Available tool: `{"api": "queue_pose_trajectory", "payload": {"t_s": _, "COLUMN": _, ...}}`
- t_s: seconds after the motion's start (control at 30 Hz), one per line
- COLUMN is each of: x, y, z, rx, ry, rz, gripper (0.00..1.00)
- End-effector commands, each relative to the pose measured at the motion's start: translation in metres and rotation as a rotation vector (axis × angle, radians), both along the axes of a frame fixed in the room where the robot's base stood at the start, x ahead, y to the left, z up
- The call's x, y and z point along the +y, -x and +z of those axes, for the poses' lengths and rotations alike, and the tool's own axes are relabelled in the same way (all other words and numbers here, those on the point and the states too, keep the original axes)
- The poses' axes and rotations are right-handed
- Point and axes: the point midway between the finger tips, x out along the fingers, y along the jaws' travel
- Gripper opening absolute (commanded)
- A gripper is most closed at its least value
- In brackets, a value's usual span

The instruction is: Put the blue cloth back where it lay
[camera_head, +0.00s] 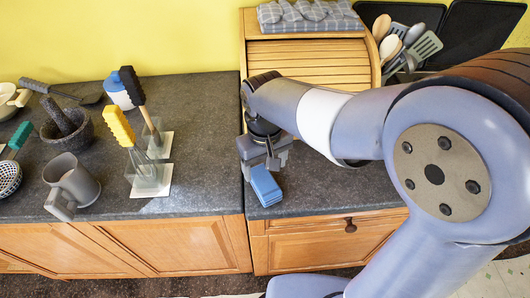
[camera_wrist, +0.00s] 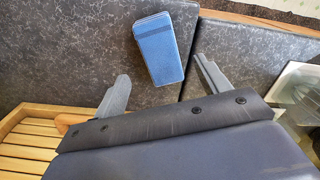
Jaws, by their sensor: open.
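The blue cloth (camera_head: 265,187), folded into a small flat block, lies on the right-hand counter near its front edge, close to the seam between the two counters. It also shows in the wrist view (camera_wrist: 159,48) at top centre, lying alongside the seam. My gripper (camera_head: 259,170) is open and empty, pointing down just behind the cloth. In the wrist view its two fingers (camera_wrist: 161,72) are spread wide, with the cloth beyond and between them. I cannot tell how high the fingertips are above the counter.
The counter right of the blue cloth is clear.

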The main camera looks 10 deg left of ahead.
Motion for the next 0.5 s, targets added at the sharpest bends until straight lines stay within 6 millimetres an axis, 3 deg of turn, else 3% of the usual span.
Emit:
{"api": "queue_pose_trajectory", "payload": {"t_s": 0.2, "x": 0.0, "y": 0.0, "z": 0.036, "rx": -0.002, "ry": -0.001, "rz": 0.0, "gripper": 0.71}}
{"api": "queue_pose_trajectory", "payload": {"t_s": 0.5, "x": 0.0, "y": 0.0, "z": 0.047, "rx": 0.001, "ry": 0.001, "rz": 0.0, "gripper": 0.71}}
